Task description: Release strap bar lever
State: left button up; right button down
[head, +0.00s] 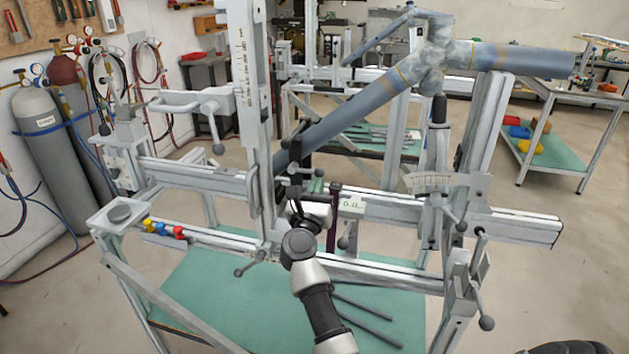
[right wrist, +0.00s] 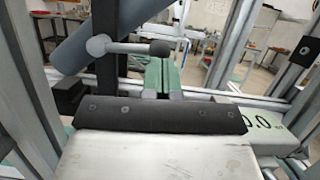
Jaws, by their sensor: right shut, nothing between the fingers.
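My right gripper (head: 312,186) is among the frame members below the tube in the head view. In the right wrist view its green-faced fingers (right wrist: 162,75) are together and empty, with their tips just below the knob. I cannot tell whether they touch it. My left gripper is not in view.
The tube frame (head: 350,112) slants over the jig. Grey rails (head: 400,212) and a tall post (head: 250,80) stand close around my right arm. A dark strap (head: 333,225) hangs right of the gripper. Rods lie on the green lower shelf (head: 205,285).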

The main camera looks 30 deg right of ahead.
aim_at(317, 171)
notch_tip(317, 171, up, 4)
jog(key=n+y+p, duration=0.1)
jog(key=n+p, duration=0.2)
jog(key=p, duration=0.1)
jog(key=n+t+y+p, duration=0.1)
jog(key=n+p, duration=0.3)
jog(key=shift+r+t+y, duration=0.1)
jog(key=shift+t+y, duration=0.2)
pick_arm(q)
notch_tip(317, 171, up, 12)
jog(key=p, duration=0.3)
pick_arm(e)
jog(key=shift+w+a+r+n+y, duration=0.1)
jog(key=shift+r+n+y, duration=0.1)
jog(key=shift+n, duration=0.4)
jog(key=shift+w+a+r+n+y, duration=0.1)
jog(key=shift+n+y, duration=0.1)
jog(key=shift+n, duration=0.4)
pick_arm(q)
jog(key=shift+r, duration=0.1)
pick_arm(e)
jog(key=shift+f, duration=0.1)
